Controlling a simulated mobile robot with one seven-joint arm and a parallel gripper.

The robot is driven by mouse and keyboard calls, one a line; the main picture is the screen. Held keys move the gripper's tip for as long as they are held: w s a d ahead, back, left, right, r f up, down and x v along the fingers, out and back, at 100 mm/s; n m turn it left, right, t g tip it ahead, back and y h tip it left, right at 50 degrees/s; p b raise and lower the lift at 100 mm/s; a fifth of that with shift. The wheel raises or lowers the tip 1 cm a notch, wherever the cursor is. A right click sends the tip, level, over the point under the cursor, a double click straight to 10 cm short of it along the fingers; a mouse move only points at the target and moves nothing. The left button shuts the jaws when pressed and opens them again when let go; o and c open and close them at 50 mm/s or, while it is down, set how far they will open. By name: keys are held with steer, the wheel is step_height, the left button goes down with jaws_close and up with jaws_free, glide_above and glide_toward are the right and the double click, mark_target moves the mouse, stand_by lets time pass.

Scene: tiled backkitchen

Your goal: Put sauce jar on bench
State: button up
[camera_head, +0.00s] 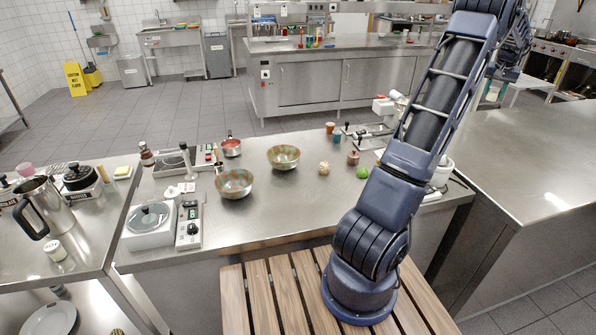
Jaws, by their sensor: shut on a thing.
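My arm rises from the wooden slatted platform and bends over at the top right. My gripper (505,73) shows small and dark behind the upper arm, over the far side of the right-hand steel bench (535,160). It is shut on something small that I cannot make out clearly. The middle steel bench (290,205) stands in front of me. I cannot tell whether either is the sauce jar.
The right-hand bench is largely bare. A steel pitcher (45,208) stands at left.

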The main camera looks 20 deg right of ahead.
steer(key=w+a+n+t+y, duration=0.1)
steer(key=w+a+n, duration=0.4)
steer(key=w+a, duration=0.85)
steer(key=w+a+n+y, duration=0.3)
steer(key=w+a, duration=0.6)
steer(key=a, duration=0.9)
steer(key=w+a+n, duration=0.2)
steer(key=a+n, duration=0.1)
steer(key=a, duration=0.9)
steer(key=w+a+n+g, duration=0.15)
steer(key=a+n, duration=0.25)
steer(key=a, duration=0.7)
steer(key=w+a+n+t, duration=0.1)
steer(key=w+a+n, duration=0.15)
steer(key=a, duration=0.95)
steer(key=shift+n+g+y, duration=0.25)
steer(key=shift+n+y, duration=0.1)
steer(key=shift+y, duration=0.05)
steer(key=f, duration=2)
steer(key=shift+s+d, duration=0.15)
steer(key=shift+s, duration=0.2)
steer(key=shift+f, duration=2.5)
steer(key=shift+f, duration=0.15)
steer(key=o, duration=1)
